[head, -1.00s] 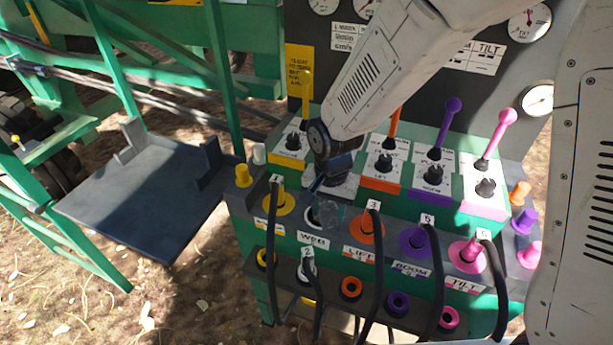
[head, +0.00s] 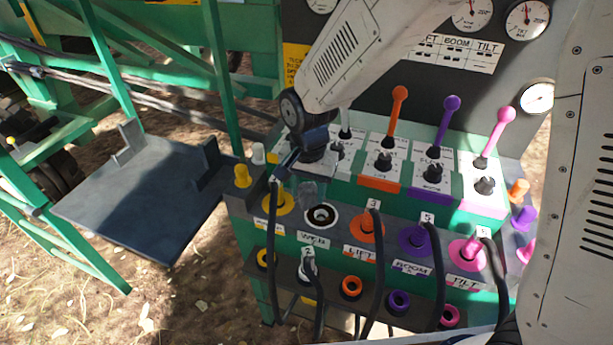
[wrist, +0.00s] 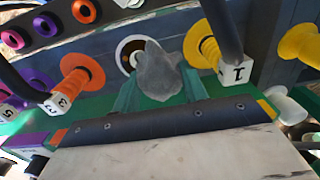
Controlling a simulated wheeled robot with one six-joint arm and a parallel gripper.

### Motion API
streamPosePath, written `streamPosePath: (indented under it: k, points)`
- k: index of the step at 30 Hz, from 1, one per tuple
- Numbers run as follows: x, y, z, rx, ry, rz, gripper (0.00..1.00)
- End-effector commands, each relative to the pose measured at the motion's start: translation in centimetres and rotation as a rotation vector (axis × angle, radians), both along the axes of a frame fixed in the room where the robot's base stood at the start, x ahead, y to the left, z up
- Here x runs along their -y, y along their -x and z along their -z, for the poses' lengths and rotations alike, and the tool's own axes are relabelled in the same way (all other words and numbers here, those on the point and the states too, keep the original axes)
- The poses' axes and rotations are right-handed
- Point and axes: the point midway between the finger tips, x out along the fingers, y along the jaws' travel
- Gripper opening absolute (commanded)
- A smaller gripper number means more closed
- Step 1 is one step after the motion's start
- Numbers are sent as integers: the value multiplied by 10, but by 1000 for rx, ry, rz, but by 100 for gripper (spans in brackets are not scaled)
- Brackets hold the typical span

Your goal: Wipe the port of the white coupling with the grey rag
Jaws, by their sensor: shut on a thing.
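The white coupling (head: 320,215) sits in the upper row of the green panel, between the yellow and orange ones, its dark round port showing. It also shows in the wrist view (wrist: 129,52), its right part hidden behind the rag. The grey rag (head: 307,193) is a bunched lump; in the wrist view it (wrist: 158,76) sits between the two green fingers. My gripper (head: 302,187) is shut on the rag, up and left of the white port in the head view. I cannot tell whether the rag touches the panel.
A yellow coupling (head: 278,202) with a black hose stands left, an orange one (head: 366,228) with hose 3 right. Below, hose 2 is in a white fitting (head: 307,268). Levers (head: 397,115) rise behind. A dark flat tray (head: 145,195) is at the left.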

Motion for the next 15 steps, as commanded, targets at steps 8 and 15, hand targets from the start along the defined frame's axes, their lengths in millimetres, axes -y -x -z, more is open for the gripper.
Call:
streamPosePath:
  k: [8, 15]
  points:
    - [4, -2, -26, 3, -2, 7, 22]
    - [6, -2, -37, 0, 0, 10, 22]
